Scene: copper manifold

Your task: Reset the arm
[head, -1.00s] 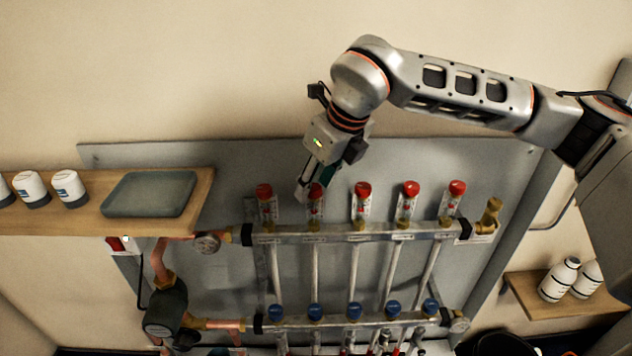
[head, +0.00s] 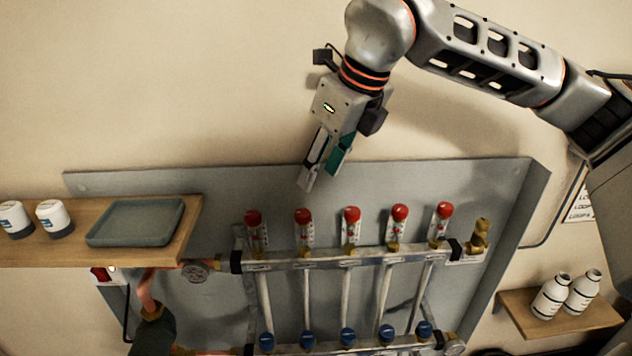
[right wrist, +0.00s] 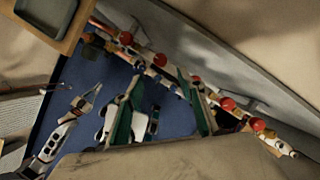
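My right arm comes in from the right in the head view. Its gripper (head: 322,180) hangs pointing down in front of the grey backboard, above the red-capped flow tubes of the manifold and clear of them. In the right wrist view its two green-padded fingers (right wrist: 162,118) stand apart with nothing held between them. My left gripper is outside the head view. What looks like my left arm shows small at the lower left of the right wrist view, its gripper (right wrist: 88,100) too small to read. The copper manifold (head: 345,256) has red caps above and blue caps below.
A wooden shelf (head: 60,252) at left holds a grey tray (head: 135,222) and white jars (head: 55,218). A small shelf (head: 560,322) at lower right holds two white bottles (head: 550,298). The wall above the backboard (head: 200,185) is free.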

